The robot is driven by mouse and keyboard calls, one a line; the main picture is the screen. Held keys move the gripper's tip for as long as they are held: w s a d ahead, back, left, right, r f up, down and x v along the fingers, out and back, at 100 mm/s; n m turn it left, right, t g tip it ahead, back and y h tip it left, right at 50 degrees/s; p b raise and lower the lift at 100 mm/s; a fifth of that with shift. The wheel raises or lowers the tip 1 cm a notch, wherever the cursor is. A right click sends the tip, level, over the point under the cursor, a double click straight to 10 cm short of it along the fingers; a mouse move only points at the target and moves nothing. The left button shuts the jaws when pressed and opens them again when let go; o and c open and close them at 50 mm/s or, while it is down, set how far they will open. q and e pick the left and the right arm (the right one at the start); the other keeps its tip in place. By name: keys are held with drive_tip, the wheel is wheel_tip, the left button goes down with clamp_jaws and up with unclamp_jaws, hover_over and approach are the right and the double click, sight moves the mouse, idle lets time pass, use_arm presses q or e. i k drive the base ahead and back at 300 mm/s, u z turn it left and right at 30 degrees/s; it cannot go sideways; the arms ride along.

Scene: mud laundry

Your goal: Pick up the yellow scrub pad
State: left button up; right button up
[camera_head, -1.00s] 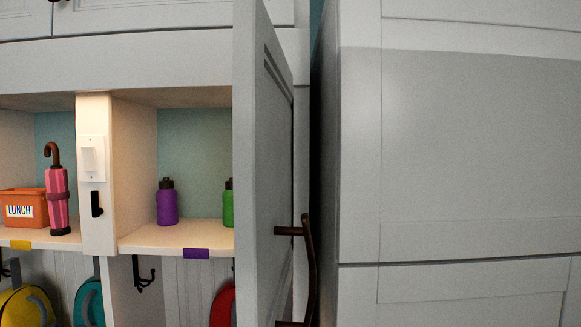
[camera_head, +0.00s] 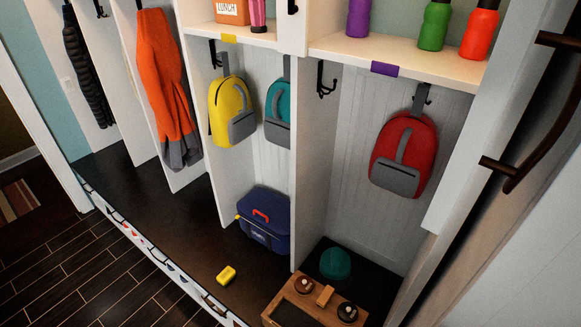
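The yellow scrub pad (camera_head: 226,275) is a small yellow block in the head view, low and left of centre. It lies on the dark bench surface (camera_head: 180,240) near its front edge, in front of a blue box with a red handle (camera_head: 264,218). Nothing covers it. Neither of my grippers shows in the head view.
Backpacks hang above, including a red one (camera_head: 403,155). An open cabinet door with a dark handle (camera_head: 530,150) is at right. Dark floor (camera_head: 90,275) lies front left.

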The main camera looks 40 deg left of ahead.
sight(224, 278)
drive_tip(key=u, duration=1.9)
drive_tip(key=k, duration=1.2)
drive_tip(key=u, duration=1)
drive_tip(key=i, duration=1.35)
drive_tip(key=z, duration=0.6)
drive_tip(key=i, duration=0.55)
drive_tip(key=z, duration=0.55)
